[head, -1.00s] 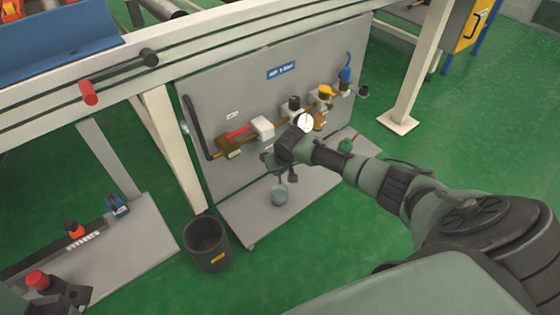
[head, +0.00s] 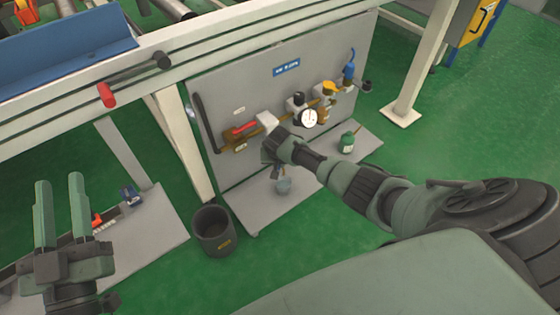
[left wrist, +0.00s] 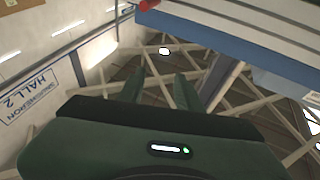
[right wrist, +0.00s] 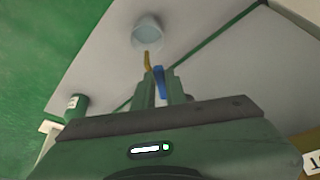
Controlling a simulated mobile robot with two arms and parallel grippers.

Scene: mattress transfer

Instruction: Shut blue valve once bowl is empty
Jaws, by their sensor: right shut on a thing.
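A blue valve lever (right wrist: 160,82) shows between the fingers of my right gripper (right wrist: 162,92) in the right wrist view. The gripper is shut on it. A brass-coloured tube (right wrist: 148,60) sticks out just beyond, pointing at a small cup (right wrist: 147,32) on the base plate. In the head view my right gripper (head: 275,160) is below the white unit (head: 267,122) on the panel, and the cup (head: 284,186) stands underneath. The bowl is hidden behind my gripper and wrist, so its level cannot be told. My left gripper (head: 62,185) is open, empty, and raised at the left.
The grey panel (head: 225,85) also carries a red lever (head: 243,128), a gauge (head: 309,118), a yellow-topped unit (head: 327,88) and another blue part (head: 349,72). A green bottle (head: 347,142) stands on the base. A dark bin (head: 213,230) stands on the floor.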

